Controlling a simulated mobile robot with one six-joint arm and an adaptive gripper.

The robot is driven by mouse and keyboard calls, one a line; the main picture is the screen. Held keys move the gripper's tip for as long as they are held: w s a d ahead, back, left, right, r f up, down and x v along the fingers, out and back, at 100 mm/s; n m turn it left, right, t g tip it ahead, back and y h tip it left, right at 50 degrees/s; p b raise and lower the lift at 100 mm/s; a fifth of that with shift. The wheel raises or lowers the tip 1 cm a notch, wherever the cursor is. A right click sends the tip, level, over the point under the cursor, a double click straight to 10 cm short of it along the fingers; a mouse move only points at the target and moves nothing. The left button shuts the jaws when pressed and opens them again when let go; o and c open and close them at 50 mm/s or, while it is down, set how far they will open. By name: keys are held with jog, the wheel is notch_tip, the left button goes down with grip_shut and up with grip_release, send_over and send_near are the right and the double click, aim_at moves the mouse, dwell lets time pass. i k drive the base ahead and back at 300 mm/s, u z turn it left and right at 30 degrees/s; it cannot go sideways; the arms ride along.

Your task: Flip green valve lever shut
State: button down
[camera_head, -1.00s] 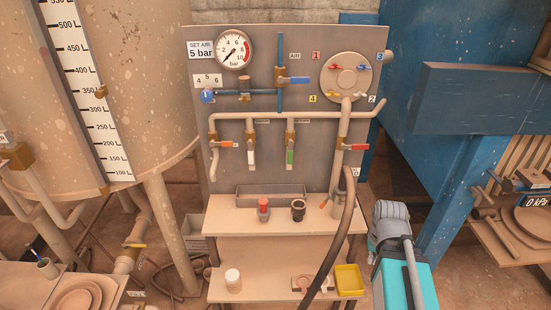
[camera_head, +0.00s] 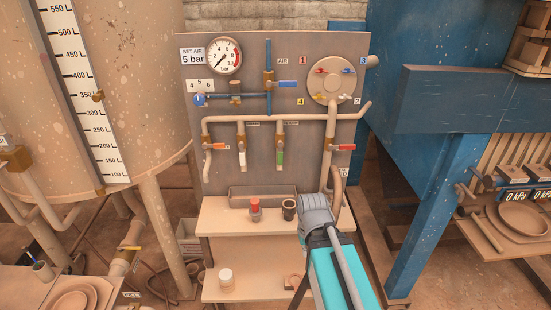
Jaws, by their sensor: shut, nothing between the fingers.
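The green valve lever (camera_head: 280,157) hangs straight down, in line with its vertical pipe, below a brass valve body (camera_head: 280,138) on the grey panel.
A white lever (camera_head: 242,158) hangs down left of the green one. The shelf (camera_head: 220,215) below holds a red-topped bottle (camera_head: 255,209) and a dark cup (camera_head: 289,209). A hose (camera_head: 337,185) runs behind my wrist.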

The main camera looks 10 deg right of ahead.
aim_at(280, 155)
jog(key=k, duration=1.35)
jog(key=z, duration=0.55)
jog(key=i, duration=1.8)
jog(key=u, duration=0.5)
